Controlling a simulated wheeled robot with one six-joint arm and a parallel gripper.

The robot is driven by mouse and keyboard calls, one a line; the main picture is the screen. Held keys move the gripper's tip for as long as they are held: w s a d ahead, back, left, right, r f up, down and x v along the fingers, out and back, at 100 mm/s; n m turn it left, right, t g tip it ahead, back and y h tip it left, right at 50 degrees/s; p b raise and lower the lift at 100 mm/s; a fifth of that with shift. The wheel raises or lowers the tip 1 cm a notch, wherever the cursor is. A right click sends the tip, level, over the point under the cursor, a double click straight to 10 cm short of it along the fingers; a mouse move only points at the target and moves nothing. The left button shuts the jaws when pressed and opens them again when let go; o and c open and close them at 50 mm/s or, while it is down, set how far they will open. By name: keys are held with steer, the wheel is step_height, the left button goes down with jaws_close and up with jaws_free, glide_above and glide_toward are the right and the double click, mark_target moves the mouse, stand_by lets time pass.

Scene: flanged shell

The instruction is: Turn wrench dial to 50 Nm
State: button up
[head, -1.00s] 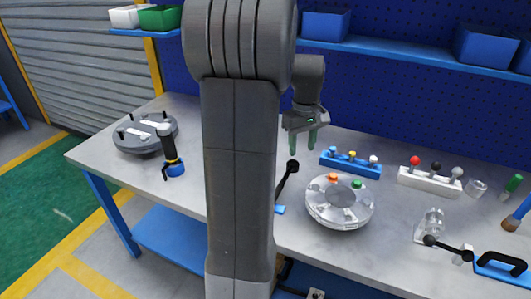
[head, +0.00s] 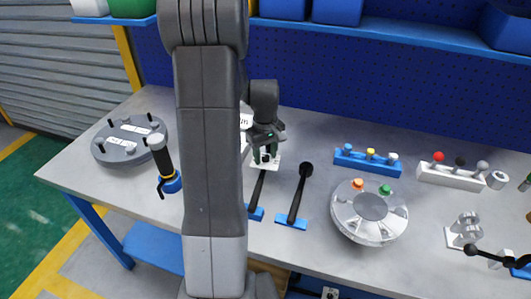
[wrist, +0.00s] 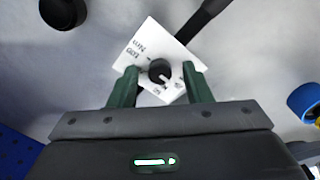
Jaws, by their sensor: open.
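The dial is a black knob (wrist: 160,72) on a white square plate (wrist: 146,45) with printed marks, tilted in the wrist view. A pale pointer on the knob points down and right in that view; the number it meets is too small to read surely. My gripper (wrist: 160,82) is open, its green fingers on either side of the knob, with gaps visible. In the head view my gripper (head: 265,157) is low over the white plate (head: 263,167), partly hiding the knob. A black handle (head: 258,187) with a blue end runs from the plate toward the front.
A round silver flanged shell (head: 369,212) and a blue rack (head: 368,162) stand farther right. A black tool with a blue base (head: 163,165) and a grey round plate (head: 130,140) are left. The bench's back middle is clear.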

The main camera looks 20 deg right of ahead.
steer(key=shift+c, duration=0.5)
jaws_close()
steer(key=shift+m, duration=0.4)
steer(key=m, duration=0.5)
steer(key=shift+b, duration=0.3)
steer(key=m, duration=0.6)
steer(key=shift+o, duration=0.5)
jaws_free()
